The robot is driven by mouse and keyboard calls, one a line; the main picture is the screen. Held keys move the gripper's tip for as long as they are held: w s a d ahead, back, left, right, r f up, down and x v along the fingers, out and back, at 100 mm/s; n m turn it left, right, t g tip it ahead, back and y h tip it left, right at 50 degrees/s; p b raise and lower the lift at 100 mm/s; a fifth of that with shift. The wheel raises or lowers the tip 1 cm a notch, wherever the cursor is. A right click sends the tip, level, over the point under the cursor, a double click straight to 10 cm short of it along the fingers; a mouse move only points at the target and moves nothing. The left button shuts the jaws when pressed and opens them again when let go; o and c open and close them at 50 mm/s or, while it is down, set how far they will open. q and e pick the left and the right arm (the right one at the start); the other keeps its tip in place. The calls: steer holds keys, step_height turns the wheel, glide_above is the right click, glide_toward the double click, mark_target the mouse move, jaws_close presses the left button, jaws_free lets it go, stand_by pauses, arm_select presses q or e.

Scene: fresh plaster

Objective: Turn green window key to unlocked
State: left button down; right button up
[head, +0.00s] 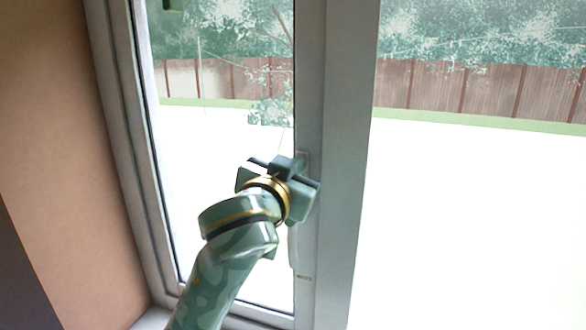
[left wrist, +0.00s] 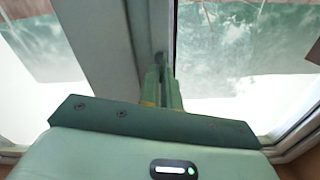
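My left gripper (head: 280,180) is at the upright frame between the panes, at the top of the white window handle (head: 293,245). Its fingertips are hidden behind its own body in the head view. In the left wrist view its two slim green fingers (left wrist: 161,85) lie close together and reach to a small grey round part (left wrist: 160,57) on the frame. I cannot make out the green key apart from the green fingers, nor which way it is turned. I cannot tell if the fingers grip it. My right gripper is not in view.
The white window frame (head: 338,150) stands upright between the left pane and a wide right pane. A tan wall (head: 60,130) is at the left. A small dark green piece (head: 172,4) shows at the top edge. A brown fence (head: 430,85) is outside.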

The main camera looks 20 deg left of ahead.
arm_select(q)
steer(key=m, duration=0.3)
steer(key=shift+d+f+m, duration=0.1)
steer(key=shift+f+m, duration=0.05)
steer(key=shift+m, duration=0.15)
steer(key=m, duration=0.3)
steer(key=shift+d+m, duration=0.1)
steer(key=shift+m, duration=0.3)
steer(key=m, duration=0.3)
steer(key=shift+f+m, duration=0.15)
steer(key=shift+m, duration=0.15)
steer(key=shift+f+m, duration=0.1)
steer(key=shift+m, duration=1.7)
steer(key=c, duration=1.6)
jaws_free()
steer(key=shift+w, duration=0.1)
